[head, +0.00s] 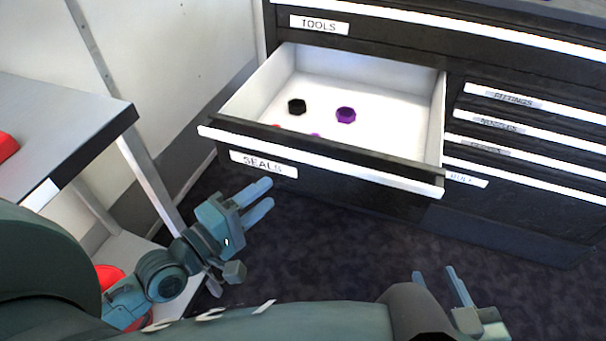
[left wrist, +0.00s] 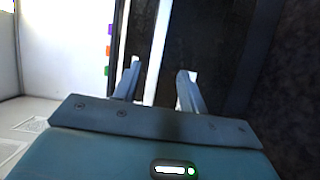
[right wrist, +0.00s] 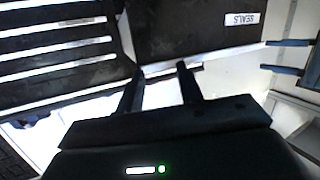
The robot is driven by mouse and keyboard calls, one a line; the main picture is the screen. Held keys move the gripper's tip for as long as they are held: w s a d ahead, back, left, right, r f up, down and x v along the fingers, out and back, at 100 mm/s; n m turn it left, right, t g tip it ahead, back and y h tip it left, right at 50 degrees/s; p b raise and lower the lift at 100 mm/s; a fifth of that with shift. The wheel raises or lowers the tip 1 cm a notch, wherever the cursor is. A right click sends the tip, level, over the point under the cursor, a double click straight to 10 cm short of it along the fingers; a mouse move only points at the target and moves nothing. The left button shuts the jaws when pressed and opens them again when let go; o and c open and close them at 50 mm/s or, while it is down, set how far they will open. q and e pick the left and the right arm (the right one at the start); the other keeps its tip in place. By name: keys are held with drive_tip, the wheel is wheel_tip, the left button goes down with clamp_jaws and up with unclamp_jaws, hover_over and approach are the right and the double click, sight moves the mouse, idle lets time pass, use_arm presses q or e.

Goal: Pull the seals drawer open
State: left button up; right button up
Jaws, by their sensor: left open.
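The drawer labelled SEALS (head: 310,172) stands pulled out of the dark cabinet, with its white interior showing in the head view. A black ring (head: 297,106) and a purple ring (head: 346,115) lie inside, with small red and purple pieces partly hidden behind the front. My left gripper (head: 268,193) is open and empty, in front of and below the drawer's left front. In the left wrist view the white handle strip (left wrist: 158,50) appears between its fingertips; contact cannot be told. My right gripper (head: 436,272) has its fingers apart and empty, low in front of the drawer's right end.
The closed TOOLS drawer (head: 390,42) is above. A stack of closed narrow drawers (head: 530,130) is to the right. A grey-topped table (head: 60,125) with a red object stands at the left. Dark floor (head: 340,245) is clear before the cabinet.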

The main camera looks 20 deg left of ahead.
sight(307, 160)
use_arm(q)
drive_tip(key=b+x, duration=0.1)
drive_tip(key=x, duration=1.1)
drive_tip(key=shift+w+a+b, duration=0.1)
drive_tip(key=shift+w+b, duration=0.15)
drive_tip(key=shift+b, duration=0.05)
drive_tip(key=shift+w+d+r, duration=0.1)
drive_tip(key=shift+w+d, duration=0.1)
drive_tip(key=shift+w, duration=0.15)
use_arm(e)
drive_tip(key=shift+w+a+n+t+y, duration=0.15)
drive_tip(key=shift+a+n+t+y, duration=0.2)
drive_tip(key=shift+t, duration=0.25)
use_arm(q)
clamp_jaws()
